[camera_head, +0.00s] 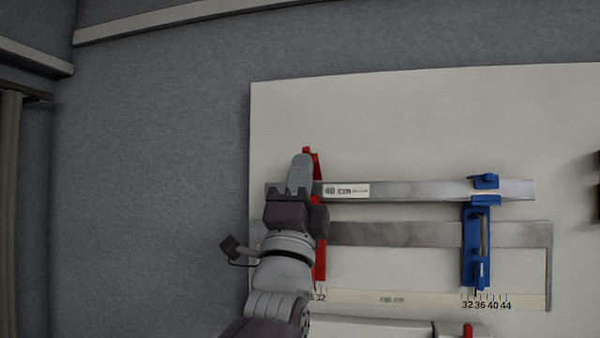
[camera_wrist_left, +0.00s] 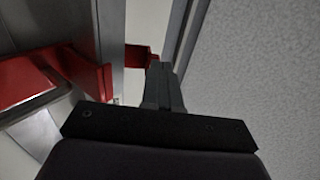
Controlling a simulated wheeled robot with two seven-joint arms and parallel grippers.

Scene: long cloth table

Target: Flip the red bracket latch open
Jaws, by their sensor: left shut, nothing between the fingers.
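The red bracket (camera_head: 319,262) stands upright at the left end of two grey metal rails on a white board. Its upper tip (camera_head: 310,153) shows just above my left gripper (camera_head: 301,160), which covers much of its middle. In the left wrist view a red arm of the bracket (camera_wrist_left: 30,85) is at the left, and a small red piece (camera_wrist_left: 138,57) is right by the shut fingertips (camera_wrist_left: 158,75). I cannot tell whether the fingers touch it. The left gripper is shut and empty. My right gripper is not in view.
A blue bracket (camera_head: 476,250) sits on the rails at the right. The upper rail (camera_head: 430,190) and lower rail (camera_head: 400,234) run across the white board (camera_head: 400,120). Grey cloth (camera_head: 150,170) at the left is clear. A small red part (camera_head: 468,330) shows at the bottom.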

